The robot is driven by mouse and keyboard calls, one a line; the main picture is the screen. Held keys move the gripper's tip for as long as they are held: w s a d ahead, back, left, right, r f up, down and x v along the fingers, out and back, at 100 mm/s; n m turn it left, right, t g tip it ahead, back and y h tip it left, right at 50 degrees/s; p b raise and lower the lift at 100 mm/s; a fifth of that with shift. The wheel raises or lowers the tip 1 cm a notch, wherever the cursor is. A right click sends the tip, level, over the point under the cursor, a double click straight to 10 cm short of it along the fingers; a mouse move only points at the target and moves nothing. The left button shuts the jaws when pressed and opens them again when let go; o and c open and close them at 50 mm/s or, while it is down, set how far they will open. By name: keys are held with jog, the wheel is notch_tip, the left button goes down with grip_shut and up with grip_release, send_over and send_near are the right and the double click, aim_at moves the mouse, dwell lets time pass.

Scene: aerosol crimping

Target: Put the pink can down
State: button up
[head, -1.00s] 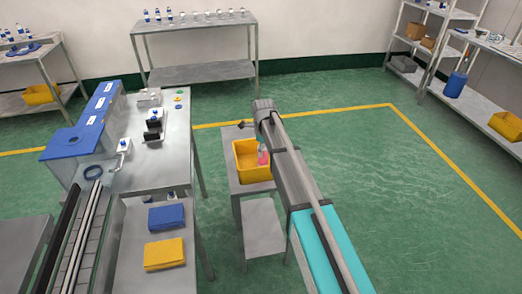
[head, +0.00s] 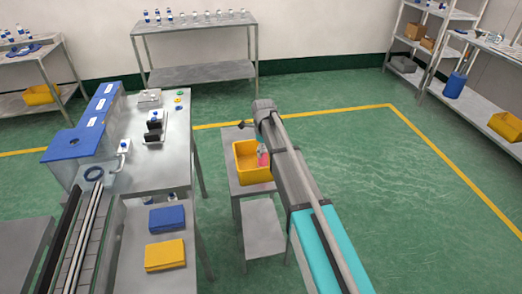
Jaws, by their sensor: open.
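The pink can (head: 263,159) shows as a small patch at the right side of the yellow bin (head: 247,174), just left of my arm. The rest of it is hidden by my arm, and I cannot tell whether it stands or leans. My gripper (head: 261,147) is at the can's upper end, mostly hidden behind my arm. It is open, but its fingers are not clear and I cannot see whether they touch the can.
The bin stands on a small grey table (head: 236,184) with a lower shelf. Left is a workbench (head: 176,130) with a blue machine (head: 85,127) and blue (head: 167,217) and yellow (head: 165,254) boxes. Green floor right of my arm is clear.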

jog(key=shift+r+p, duration=5.55)
jog(key=shift+r, duration=0.2)
jog(key=shift+s+d, duration=0.2)
jog(key=shift+d, duration=0.1)
jog(key=s+d+n, duration=2.1)
jog(key=s, duration=0.4)
jog(key=shift+s+d+n, duration=0.25)
jog(key=shift+n, duration=0.05)
notch_tip(320, 180, up, 10)
jog(key=p, duration=1)
